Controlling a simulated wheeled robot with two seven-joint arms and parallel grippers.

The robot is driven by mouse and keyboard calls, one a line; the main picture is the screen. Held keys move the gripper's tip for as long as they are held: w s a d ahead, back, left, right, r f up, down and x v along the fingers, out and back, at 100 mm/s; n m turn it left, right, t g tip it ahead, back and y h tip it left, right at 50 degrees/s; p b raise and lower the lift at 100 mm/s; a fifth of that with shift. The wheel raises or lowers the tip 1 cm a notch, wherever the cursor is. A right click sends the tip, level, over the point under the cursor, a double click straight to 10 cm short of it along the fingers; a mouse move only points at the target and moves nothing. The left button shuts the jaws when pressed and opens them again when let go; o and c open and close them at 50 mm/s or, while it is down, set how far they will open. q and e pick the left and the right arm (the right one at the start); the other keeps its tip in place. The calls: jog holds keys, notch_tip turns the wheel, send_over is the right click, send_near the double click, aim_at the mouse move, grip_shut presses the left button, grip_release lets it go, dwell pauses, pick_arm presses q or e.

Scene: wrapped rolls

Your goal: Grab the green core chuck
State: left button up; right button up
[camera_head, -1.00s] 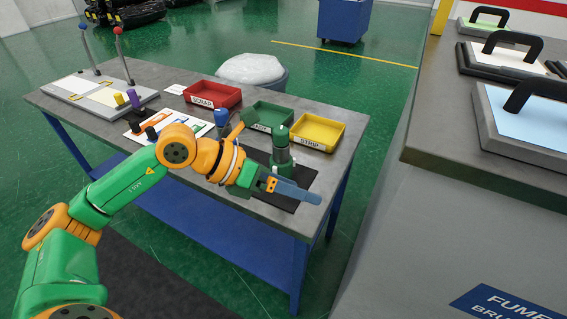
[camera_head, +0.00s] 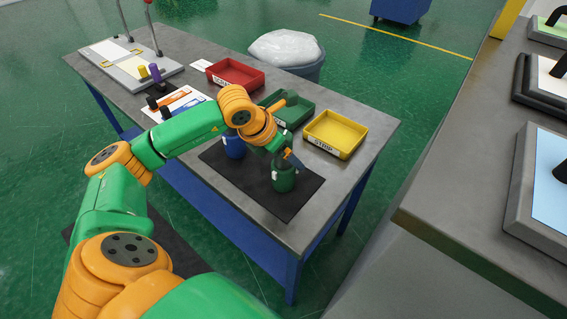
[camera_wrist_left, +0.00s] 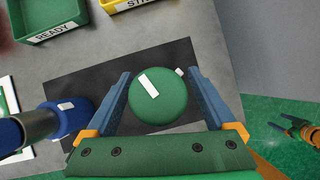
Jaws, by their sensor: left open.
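The green core chuck (camera_head: 284,178) stands on a black mat near the front right of the table. In the left wrist view its round top (camera_wrist_left: 160,100) with a white mark lies between the blue fingers. My left gripper (camera_head: 288,160) is open and points down over the chuck; in the left wrist view the open fingers (camera_wrist_left: 159,82) are on either side of it. I cannot tell whether they touch it. A small orange and blue part at the right edge of the left wrist view looks like my right gripper (camera_wrist_left: 296,127); its jaw state is unclear.
A blue chuck (camera_head: 234,146) stands left of the green one, close to my arm. Green (camera_head: 303,116), yellow (camera_head: 347,151) and red (camera_head: 246,87) trays line the back of the table. The black mat (camera_head: 285,209) is bare in front of the chuck.

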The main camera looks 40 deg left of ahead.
pick_arm(q)
jog(key=shift+w+d+f, duration=0.15)
jog(key=shift+w+f, duration=0.3)
jog(key=shift+f, duration=0.05)
jog(key=shift+s+r, duration=0.1)
jog(key=shift+s, duration=0.05)
jog(key=c, duration=0.7)
grip_shut()
jog(key=shift+r, duration=0.1)
